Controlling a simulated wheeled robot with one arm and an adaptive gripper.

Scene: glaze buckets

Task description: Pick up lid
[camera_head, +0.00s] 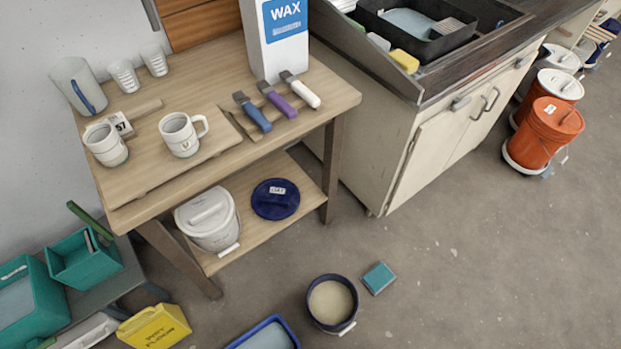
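A round dark blue lid (275,203) with a small white label lies flat on the lower shelf of the wooden table, to the right of a white bucket (212,238) with a white lid (205,207) on it. An uncovered dark blue bucket (331,303) with a pale beige content and a white handle grip stands on the floor in front of the table. My gripper is not in view.
The wooden tabletop (330,95) overhangs the back of the lower shelf (303,187), and a table leg (332,170) stands right of the lid. A teal sponge-like block (379,278), a blue tray (265,337) and a yellow sign (155,327) are on the floor.

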